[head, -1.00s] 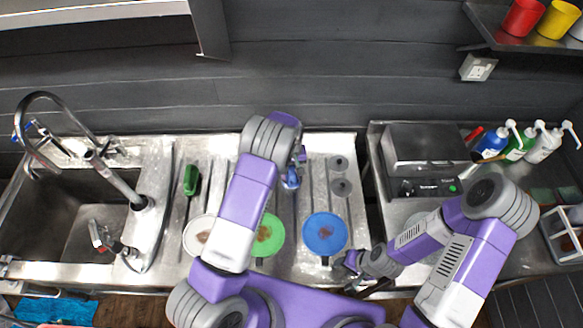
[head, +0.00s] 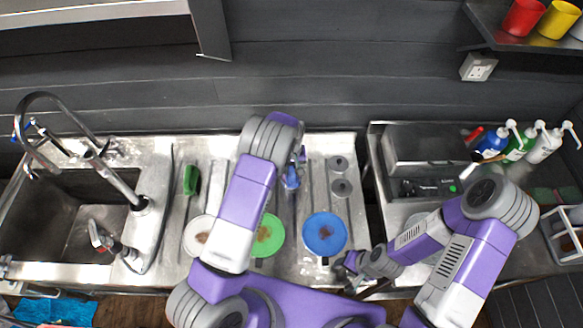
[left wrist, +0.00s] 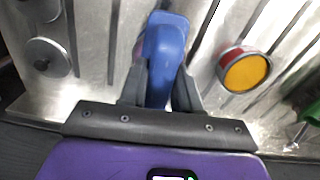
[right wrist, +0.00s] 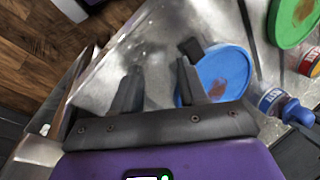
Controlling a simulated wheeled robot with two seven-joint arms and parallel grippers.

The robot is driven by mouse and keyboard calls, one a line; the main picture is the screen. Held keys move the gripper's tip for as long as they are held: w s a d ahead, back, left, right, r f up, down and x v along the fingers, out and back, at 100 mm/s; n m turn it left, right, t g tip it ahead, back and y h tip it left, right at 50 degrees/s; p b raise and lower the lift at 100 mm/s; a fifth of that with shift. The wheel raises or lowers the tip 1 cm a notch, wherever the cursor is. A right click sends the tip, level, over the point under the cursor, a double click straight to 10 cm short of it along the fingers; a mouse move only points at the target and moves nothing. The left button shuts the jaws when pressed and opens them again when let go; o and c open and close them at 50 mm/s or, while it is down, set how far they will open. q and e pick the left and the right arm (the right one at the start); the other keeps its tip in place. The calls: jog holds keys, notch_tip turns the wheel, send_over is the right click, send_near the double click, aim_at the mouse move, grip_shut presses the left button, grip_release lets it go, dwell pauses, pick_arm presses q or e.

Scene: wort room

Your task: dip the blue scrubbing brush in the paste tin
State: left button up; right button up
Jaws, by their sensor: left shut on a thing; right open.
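My left gripper (left wrist: 158,88) is shut on the blue scrubbing brush (left wrist: 165,45), which points away from the wrist over the steel counter. The brush also shows in the head view (head: 291,177), beside my left arm. In the right wrist view, a tin with a blue and white label (right wrist: 271,99) is right by the brush's blue end (right wrist: 300,113); I cannot tell whether they touch. Another tin, red with orange paste (left wrist: 243,70), stands apart from the brush. My right gripper (right wrist: 155,82) is open and empty by the counter's front edge, near the blue plate (head: 323,233).
A stained green plate (head: 268,236) and a white plate (head: 198,236) lie along the front, partly behind my left arm. A green brush (head: 190,180) lies left. Two grey round pieces (head: 341,187) lie right of the blue brush. The sink (head: 70,215) is far left.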

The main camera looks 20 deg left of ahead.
aim_at(292, 167)
pick_arm(q)
jog(key=shift+r+p, duration=1.85)
jog(key=shift+r, duration=1.65)
pick_arm(e)
jog(key=shift+r, duration=1.9)
pick_arm(q)
jog(key=shift+f, duration=0.1)
